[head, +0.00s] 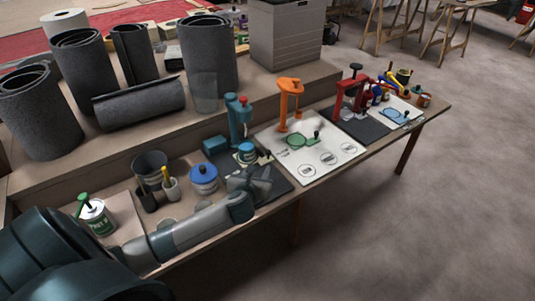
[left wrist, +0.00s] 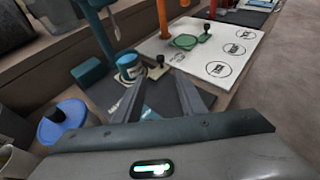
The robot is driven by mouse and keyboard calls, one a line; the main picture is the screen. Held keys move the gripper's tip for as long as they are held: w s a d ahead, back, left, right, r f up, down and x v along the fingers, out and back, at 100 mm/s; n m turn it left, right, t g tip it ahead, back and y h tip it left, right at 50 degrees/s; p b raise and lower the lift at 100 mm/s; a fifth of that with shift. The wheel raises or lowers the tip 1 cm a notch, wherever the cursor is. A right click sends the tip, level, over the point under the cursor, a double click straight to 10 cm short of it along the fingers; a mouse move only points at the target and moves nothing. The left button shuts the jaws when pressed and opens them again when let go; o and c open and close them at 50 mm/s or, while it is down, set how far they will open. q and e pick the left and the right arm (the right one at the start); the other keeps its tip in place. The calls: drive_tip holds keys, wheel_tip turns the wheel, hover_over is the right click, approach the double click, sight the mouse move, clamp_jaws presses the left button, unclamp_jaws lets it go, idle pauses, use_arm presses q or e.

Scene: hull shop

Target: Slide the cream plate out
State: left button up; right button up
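The cream plate (left wrist: 154,73) shows in the left wrist view as a small pale piece with a black knob. It lies on a dark mat (head: 284,184) at the foot of the teal press (head: 237,125). A blue-labelled can (left wrist: 129,66) stands at or on the plate and hides part of it. My left gripper (head: 262,175) is over the mat, on the near side of the plate. In the left wrist view its two fingers (left wrist: 160,78) are spread with a gap between them, apparently empty. My right gripper is not in view.
A blue-lidded pot (head: 204,179) and a grey cup (head: 150,166) stand left of the mat. A white board (head: 322,153) with an orange press (head: 289,102) and green plate (head: 297,140) lies to the right.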

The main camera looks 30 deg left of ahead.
use_arm(q)
drive_tip(key=shift+w+f, duration=0.1)
approach(268, 152)
drive_tip(key=shift+w+a, duration=0.1)
drive_tip(key=shift+w, duration=0.05)
drive_tip(key=b+x, duration=0.1)
drive_tip(key=x, duration=0.5)
drive_tip(key=shift+w+a+f, duration=0.15)
drive_tip(key=shift+w+f, duration=0.05)
drive_tip(key=shift+w, duration=0.1)
drive_tip(key=shift+b+x, duration=0.35)
drive_tip(key=shift+x, duration=0.45)
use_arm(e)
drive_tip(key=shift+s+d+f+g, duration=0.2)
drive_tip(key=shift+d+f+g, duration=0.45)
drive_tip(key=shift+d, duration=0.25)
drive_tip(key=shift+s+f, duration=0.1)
use_arm(q)
clamp_jaws()
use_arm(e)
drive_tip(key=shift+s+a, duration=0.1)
